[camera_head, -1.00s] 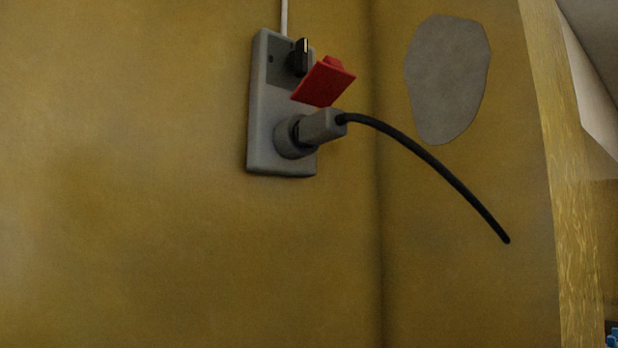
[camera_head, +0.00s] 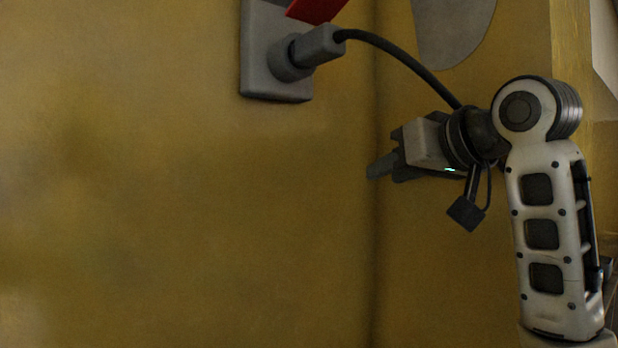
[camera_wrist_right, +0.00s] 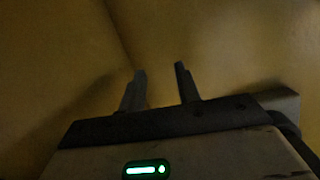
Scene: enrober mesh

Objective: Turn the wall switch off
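The grey wall switch box (camera_head: 272,84) is at the top of the head view, cut off by the picture's edge. Its rotary knob is out of view. Part of a red flap (camera_head: 316,9) shows at the top edge, over a grey plug (camera_head: 306,50) seated in the box's socket. My right gripper (camera_head: 380,168) is below and right of the box, apart from it, near the wall corner. In the right wrist view its two fingers (camera_wrist_right: 161,78) stand apart with nothing between them. My left gripper is in neither view.
A black cable (camera_head: 402,56) curves from the plug down to the right and passes behind or beside my right wrist; I cannot tell which. A grey patch (camera_head: 450,28) is on the wall at upper right. The yellow wall (camera_head: 180,210) below the box is clear.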

